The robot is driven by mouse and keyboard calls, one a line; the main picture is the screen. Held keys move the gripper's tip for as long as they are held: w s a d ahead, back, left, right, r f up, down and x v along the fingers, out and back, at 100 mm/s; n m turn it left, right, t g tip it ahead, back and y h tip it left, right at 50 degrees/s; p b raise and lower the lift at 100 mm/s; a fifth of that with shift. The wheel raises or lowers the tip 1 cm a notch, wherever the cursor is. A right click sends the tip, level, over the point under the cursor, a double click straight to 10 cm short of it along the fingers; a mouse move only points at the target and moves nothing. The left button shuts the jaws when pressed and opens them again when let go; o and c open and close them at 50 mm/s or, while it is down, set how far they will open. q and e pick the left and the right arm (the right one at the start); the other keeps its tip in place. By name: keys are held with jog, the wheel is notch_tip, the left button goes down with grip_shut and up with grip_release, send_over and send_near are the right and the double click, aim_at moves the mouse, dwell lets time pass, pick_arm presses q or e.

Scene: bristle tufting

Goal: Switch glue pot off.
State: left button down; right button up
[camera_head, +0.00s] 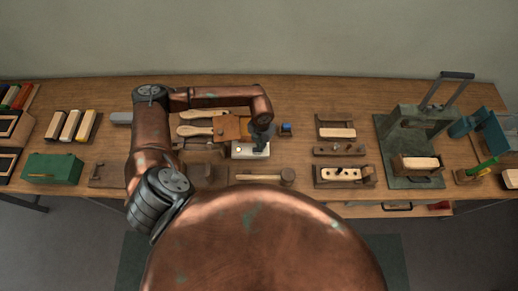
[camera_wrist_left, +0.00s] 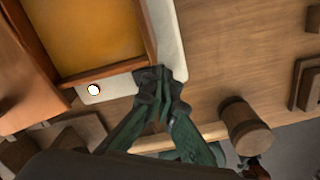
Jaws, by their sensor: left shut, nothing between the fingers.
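The glue pot stands on a white base (camera_head: 248,151), mostly behind my left arm in the head view. In the left wrist view the base (camera_wrist_left: 122,86) carries a wood-edged square pan of amber glue (camera_wrist_left: 90,35). A small round white button (camera_wrist_left: 93,90) sits on the base's near edge, left of my fingertips. My left gripper (camera_head: 261,147) points down over the right end of the base. Its fingertips (camera_wrist_left: 161,84) are together and empty, at the base's near right corner. Whether they touch the base I cannot tell. My right gripper is out of view.
A mallet (camera_head: 268,178) lies just in front of the pot and shows in the wrist view (camera_wrist_left: 242,124). Wooden paddles (camera_head: 198,130) lie to the left. Wooden fixtures (camera_head: 340,151) and a green press (camera_head: 409,179) stand to the right. A green box (camera_head: 52,168) is far left.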

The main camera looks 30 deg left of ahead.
pick_arm(q)
jog(key=shift+f, duration=0.45)
jog(key=shift+r, duration=0.1)
jog(key=shift+r+p, duration=1.95)
jog(key=shift+r, duration=1.55)
jog(key=shift+d+f, duration=0.1)
